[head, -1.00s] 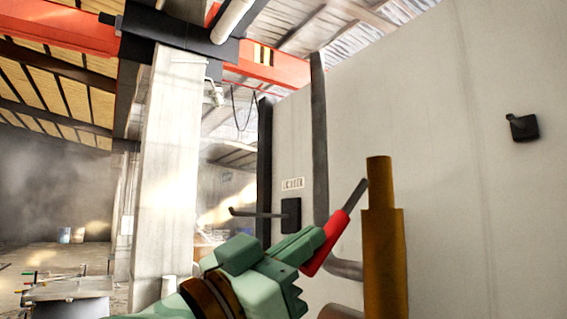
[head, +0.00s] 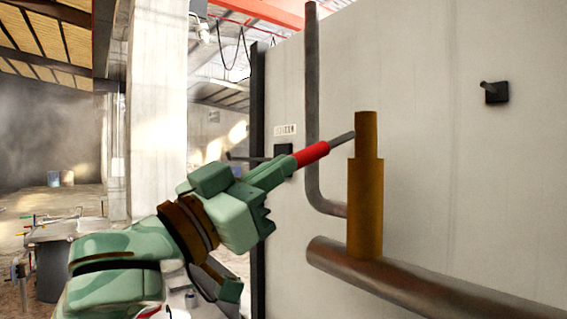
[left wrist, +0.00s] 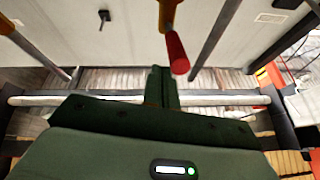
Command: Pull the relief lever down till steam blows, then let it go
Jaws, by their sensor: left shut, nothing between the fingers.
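The relief lever has a red grip (head: 310,153) on a grey rod that joins the top part of the brass valve (head: 366,205). It slopes down to the left from the valve. My left gripper (head: 285,167) is shut and empty, its fingertips by the free end of the red grip. In the left wrist view the red grip (left wrist: 177,50) is just beyond and right of my closed fingers (left wrist: 160,72); I cannot tell whether they touch. I see no steam at the valve. My right gripper is not in view.
The valve stands on a thick rusty pipe (head: 430,290) running to the lower right. A thinner upright pipe (head: 312,100) bends in behind the valve. A pale wall (head: 440,150) carries a small black bracket (head: 494,92). A concrete column (head: 158,110) stands at left.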

